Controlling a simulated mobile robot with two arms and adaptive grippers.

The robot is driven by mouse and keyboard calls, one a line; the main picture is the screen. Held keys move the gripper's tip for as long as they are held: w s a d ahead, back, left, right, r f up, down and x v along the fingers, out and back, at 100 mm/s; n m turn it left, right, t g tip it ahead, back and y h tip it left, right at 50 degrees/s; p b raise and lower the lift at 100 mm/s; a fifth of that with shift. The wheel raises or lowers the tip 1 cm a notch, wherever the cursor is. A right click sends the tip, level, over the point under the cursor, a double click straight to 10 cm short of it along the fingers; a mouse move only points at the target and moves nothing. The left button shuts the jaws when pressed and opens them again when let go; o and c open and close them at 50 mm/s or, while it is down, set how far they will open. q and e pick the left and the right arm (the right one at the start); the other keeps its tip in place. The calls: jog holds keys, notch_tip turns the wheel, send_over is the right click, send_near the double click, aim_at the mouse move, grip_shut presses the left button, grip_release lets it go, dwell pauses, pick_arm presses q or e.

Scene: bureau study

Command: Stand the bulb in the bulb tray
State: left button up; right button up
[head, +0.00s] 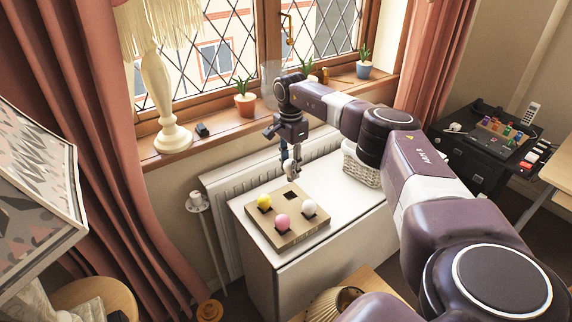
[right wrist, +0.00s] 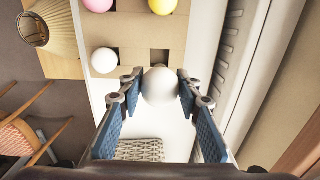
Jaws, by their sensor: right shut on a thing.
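My right gripper (head: 290,170) is shut on a round white bulb (right wrist: 160,86), which sits between the blue-padded fingers in the right wrist view. The bulb tray (head: 304,228) is a light wooden block on the white cabinet. It holds a yellow bulb (head: 264,202), a pink bulb (head: 282,221) and a white bulb (head: 309,207). Its back square hole (head: 292,195) is empty, and this hole also shows just beyond the held bulb in the right wrist view (right wrist: 159,56). The gripper points down, above the tray's back edge. The held bulb's lower end is hidden. My left gripper is not in view.
A white wicker basket (head: 360,166) stands on the cabinet right of the tray. A radiator (head: 223,208) and a window sill with potted plants (head: 245,103) and a lamp (head: 172,135) are behind. The white cabinet top (head: 337,200) is bare between tray and basket.

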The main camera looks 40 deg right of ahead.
aim_at(290, 176)
jog(key=shift+s+f, duration=0.25)
jog(key=shift+f, duration=0.05)
jog(key=shift+f+b, duration=0.4)
jog(key=shift+b, duration=0.15)
jog(key=f+b, duration=0.2)
jog(key=shift+w+f, duration=0.3)
jog(key=shift+f, duration=0.1)
jog(key=shift+s+f+b, duration=0.1)
jog(key=shift+f+b, duration=0.5)
jog(key=shift+f, duration=0.2)
jog(key=shift+f+b, duration=0.3)
jog(key=shift+f, duration=0.15)
jog(key=shift+f+b, duration=0.3)
jog(key=shift+f, duration=0.15)
jog(key=shift+f+b, duration=0.55)
jog(key=shift+f, duration=0.35)
jog(key=o, duration=1.2)
jog(key=shift+c, duration=0.2)
